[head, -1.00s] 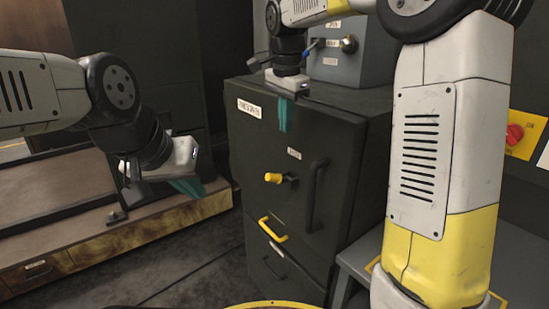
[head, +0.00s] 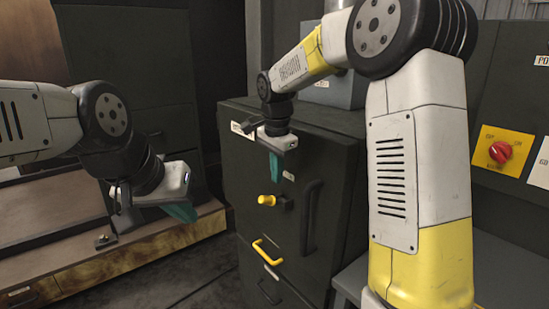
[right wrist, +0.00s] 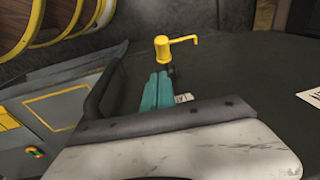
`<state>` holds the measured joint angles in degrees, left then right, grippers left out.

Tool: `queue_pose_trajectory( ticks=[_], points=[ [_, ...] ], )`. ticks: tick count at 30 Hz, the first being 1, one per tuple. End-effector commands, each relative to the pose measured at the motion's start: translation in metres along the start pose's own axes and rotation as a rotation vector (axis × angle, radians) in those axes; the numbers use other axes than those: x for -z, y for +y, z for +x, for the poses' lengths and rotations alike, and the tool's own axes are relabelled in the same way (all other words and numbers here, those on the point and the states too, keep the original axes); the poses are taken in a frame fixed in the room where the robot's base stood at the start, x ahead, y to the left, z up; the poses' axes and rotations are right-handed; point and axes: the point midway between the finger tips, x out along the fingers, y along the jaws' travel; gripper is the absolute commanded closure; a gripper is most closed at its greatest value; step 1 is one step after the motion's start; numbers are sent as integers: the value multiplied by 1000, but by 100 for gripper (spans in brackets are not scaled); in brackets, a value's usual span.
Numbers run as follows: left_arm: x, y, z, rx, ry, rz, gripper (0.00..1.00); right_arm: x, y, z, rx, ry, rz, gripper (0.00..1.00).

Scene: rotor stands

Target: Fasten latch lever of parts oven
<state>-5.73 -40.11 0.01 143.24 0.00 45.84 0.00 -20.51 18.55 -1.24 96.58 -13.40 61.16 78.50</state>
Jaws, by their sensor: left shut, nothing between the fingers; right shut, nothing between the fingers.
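The parts oven (head: 240,185) is a dark cabinet with a black vertical door handle (head: 309,217). Its latch lever (head: 267,200) has a yellow knob and sits on the front, left of that handle. My right gripper (head: 275,170) is shut and empty, with teal fingers pointing down, above the lever in the head view. I see no clear contact with the lever. My left gripper (head: 181,211) is shut and empty, away to the left.
A grey-blue box (head: 345,90) stands on the cabinet. A low wooden bench (head: 135,248) is at the left. A red knob (head: 501,152) on a yellow plate is at the right. Floor between bench and cabinet is clear.

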Motion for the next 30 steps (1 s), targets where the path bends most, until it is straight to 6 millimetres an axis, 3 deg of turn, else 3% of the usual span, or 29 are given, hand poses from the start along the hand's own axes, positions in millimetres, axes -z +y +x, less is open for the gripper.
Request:
queue_pose_trajectory(
  ticks=[3,9,30],
  points=[
    [0,0,0,0,0,0,100,-7,-3,20,-2,-1,-2,100],
    [0,0,0,0,0,0,100,-18,-8,37,0,0,-1,100],
    [0,0,0,0,0,0,100,-25,-9,43,0,40,-6,100]
  ],
)
